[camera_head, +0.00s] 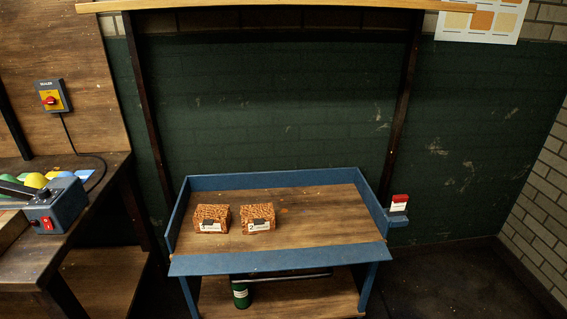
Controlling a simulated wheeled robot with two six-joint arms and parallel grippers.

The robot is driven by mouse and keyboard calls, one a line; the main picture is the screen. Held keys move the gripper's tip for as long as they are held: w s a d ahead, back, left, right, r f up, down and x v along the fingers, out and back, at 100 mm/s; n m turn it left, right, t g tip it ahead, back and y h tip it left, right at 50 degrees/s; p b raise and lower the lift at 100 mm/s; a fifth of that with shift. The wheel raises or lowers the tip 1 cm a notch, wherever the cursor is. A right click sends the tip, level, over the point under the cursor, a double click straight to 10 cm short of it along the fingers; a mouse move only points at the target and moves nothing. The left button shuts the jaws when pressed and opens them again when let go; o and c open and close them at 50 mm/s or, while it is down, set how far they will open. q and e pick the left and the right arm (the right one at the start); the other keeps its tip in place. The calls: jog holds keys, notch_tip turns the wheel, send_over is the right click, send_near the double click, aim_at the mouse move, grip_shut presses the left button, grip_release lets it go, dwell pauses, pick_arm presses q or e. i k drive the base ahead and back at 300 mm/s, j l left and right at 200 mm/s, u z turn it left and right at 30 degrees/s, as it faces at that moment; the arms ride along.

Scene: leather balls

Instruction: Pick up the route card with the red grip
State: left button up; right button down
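A small white card with a red top edge (399,202), which looks like the route card with the red grip, stands at the right side of the blue-rimmed bench. It sits in or on a small blue holder (398,220) beside the bench's right wall. The print on the card is too small to read. Neither of my grippers shows in this view.
The blue-rimmed bench (325,201) holds two brown patterned boxes with white labels, a left one (211,213) and a right one (258,212). A green canister (240,294) stands below. A workbench (88,214) with a blue switch box (55,205) is at left. Floor at right is clear.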

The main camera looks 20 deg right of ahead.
aim_at(399, 202)
jog(key=z, duration=1.4)
